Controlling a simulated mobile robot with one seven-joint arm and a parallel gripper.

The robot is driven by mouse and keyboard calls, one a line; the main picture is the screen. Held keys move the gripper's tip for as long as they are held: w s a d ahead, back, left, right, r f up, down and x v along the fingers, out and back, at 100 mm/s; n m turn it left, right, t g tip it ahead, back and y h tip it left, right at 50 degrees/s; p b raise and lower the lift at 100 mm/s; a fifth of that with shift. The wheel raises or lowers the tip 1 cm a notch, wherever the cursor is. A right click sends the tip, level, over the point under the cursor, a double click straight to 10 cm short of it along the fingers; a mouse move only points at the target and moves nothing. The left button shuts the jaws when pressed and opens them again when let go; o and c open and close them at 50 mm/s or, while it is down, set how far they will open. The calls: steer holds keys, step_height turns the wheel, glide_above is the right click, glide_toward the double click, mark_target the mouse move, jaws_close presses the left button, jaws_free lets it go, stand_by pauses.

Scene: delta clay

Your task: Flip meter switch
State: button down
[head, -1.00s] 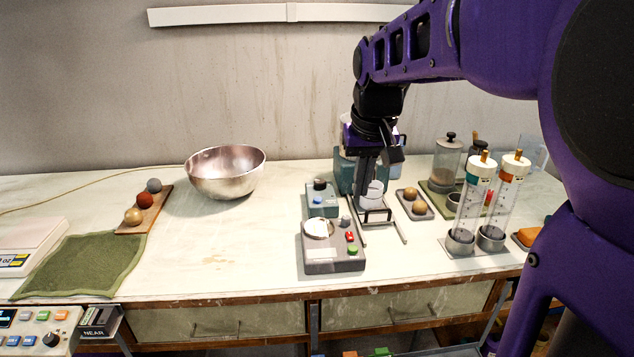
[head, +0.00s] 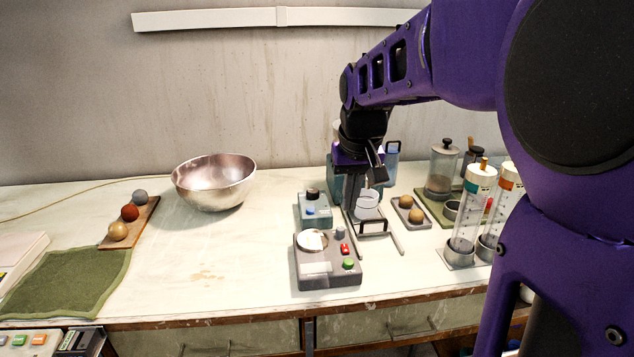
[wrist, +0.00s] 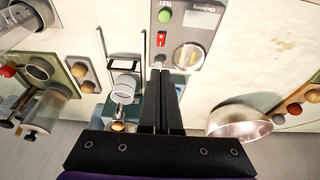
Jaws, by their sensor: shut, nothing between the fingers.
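The meter is a grey box (head: 328,272) with a round dial, a small red switch (head: 345,249) and a green button, at the front middle of the table. In the wrist view the meter (wrist: 205,14) is at the top, with the red switch (wrist: 161,38) below the green button and beside the dial. My gripper (head: 350,207) hangs behind the meter, near the teal box and the small wire stand. In the wrist view my gripper (wrist: 161,72) has its two fingers together and empty, with tips appearing just below the meter's edge, apart from the switch.
A teal box with a black knob (head: 313,208) stands behind the meter. A white cup (head: 367,207) sits at the wire stand right of my fingers. Clear cylinders (head: 470,215) stand further right. A metal bowl (head: 214,183) is at left; table between bowl and meter is clear.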

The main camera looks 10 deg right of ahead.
mark_target(344, 246)
steer(key=x, duration=0.3)
steer(key=b+x, duration=0.1)
steer(key=x, duration=0.3)
steer(key=s+x, duration=0.1)
steer(key=x, duration=0.2)
steer(key=shift+f+b, duration=0.3)
steer(key=shift+b, duration=0.1)
steer(key=shift+r+g+p, duration=0.1)
steer(key=shift+g+p, duration=0.2)
steer(key=shift+p, duration=0.5)
steer(key=shift+w+f, duration=0.1)
steer(key=shift+f, duration=0.2)
steer(key=shift+s, duration=0.25)
steer(key=shift+s+b, duration=0.35)
steer(key=shift+s, duration=0.25)
